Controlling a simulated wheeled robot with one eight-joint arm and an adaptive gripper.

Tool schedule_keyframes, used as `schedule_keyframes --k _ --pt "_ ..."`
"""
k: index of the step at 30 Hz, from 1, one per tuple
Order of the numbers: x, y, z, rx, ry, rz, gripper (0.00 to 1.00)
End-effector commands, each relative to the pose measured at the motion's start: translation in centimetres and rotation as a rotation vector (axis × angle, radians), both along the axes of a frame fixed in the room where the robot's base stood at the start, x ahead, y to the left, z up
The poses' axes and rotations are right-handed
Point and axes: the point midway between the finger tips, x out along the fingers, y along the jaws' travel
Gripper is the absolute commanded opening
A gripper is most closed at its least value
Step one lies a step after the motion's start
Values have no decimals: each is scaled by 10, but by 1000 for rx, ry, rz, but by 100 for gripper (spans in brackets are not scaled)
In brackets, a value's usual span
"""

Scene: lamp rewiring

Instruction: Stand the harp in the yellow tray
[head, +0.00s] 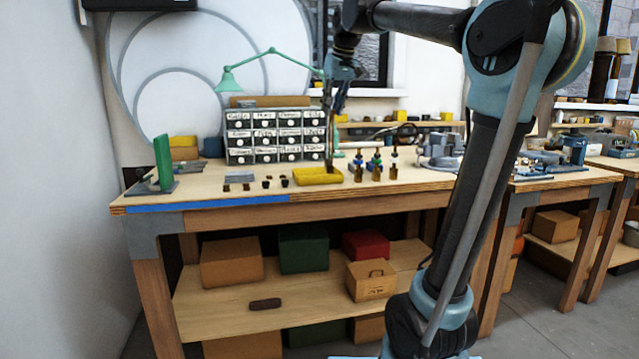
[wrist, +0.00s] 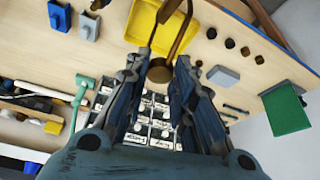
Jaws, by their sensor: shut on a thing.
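The harp is a thin brown wire loop (wrist: 184,38) in the wrist view, with a round brown piece at its base between my fingertips. My gripper (wrist: 160,78) is shut on that end. In the head view my gripper (head: 338,98) is above the bench and the harp (head: 329,135) hangs upright below it, seen nearly edge-on. The yellow tray (head: 308,178) lies on the bench beneath. The harp's lower end overlaps the tray in the head view, and its loop overlaps the tray (wrist: 144,22) in the wrist view. I cannot tell whether they touch.
Labelled drawers (head: 275,135) stand behind the tray, with a green lamp (head: 228,82) above. Several small brass and blue parts (head: 376,168) stand right of the tray. Small dark parts (head: 268,182) lie left of it. A green upright panel (head: 163,162) stands far left.

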Motion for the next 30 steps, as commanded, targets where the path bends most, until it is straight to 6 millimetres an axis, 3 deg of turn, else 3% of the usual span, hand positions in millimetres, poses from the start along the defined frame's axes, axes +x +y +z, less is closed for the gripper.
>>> schedule_keyframes --k 9,19,23,30 --pt "59 28 30 1 1 104 0" --pt "94 45 43 3 -1 173 0" --pt "97 47 39 4 -2 181 0" --pt "97 47 3 4 -1 182 0"
